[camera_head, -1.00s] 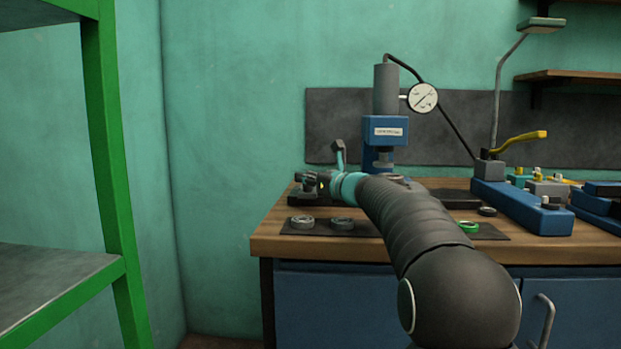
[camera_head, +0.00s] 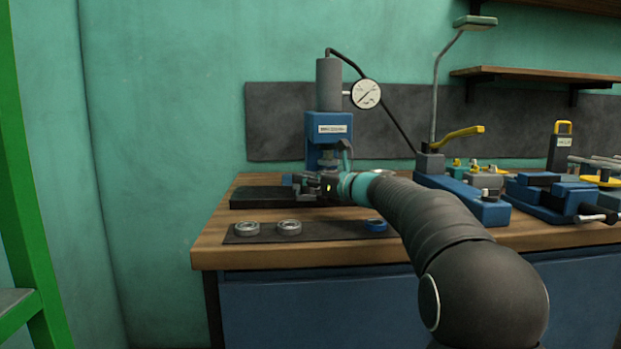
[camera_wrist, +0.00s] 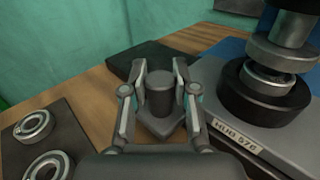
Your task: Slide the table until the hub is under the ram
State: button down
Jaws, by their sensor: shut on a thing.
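My gripper (camera_wrist: 158,88) is shut on a dark upright knob (camera_wrist: 160,100) at the near end of the sliding table (camera_wrist: 216,118), which carries a "HUB 576" label. In the wrist view the black hub (camera_wrist: 258,104) sits on the table with a metal ring (camera_wrist: 268,78) on top. The ram (camera_wrist: 290,25) with its collar hangs over the hub; it looks closely above, but I cannot tell the exact alignment. In the head view my gripper (camera_head: 316,187) is at the foot of the blue press (camera_head: 329,128), and the arm and gripper hide the hub.
A dark rail (camera_head: 262,198) lies bare left of the gripper. Metal rings (camera_head: 246,229) and a blue ring (camera_head: 376,225) lie on a dark mat (camera_head: 330,233) in front. A blue fixture with a yellow lever (camera_head: 462,134) stands to the right. A dial gauge (camera_head: 366,94) is beside the press.

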jog(key=shift+d, duration=0.1)
jog(key=c, duration=0.9)
grip_release()
jog(key=shift+d, duration=0.25)
jog(key=shift+o, duration=0.2)
jog(key=shift+a, duration=0.15)
jog(key=v, duration=1.1)
jog(key=shift+s+d, duration=0.25)
jog(key=shift+d, duration=0.05)
jog(key=shift+s, duration=0.1)
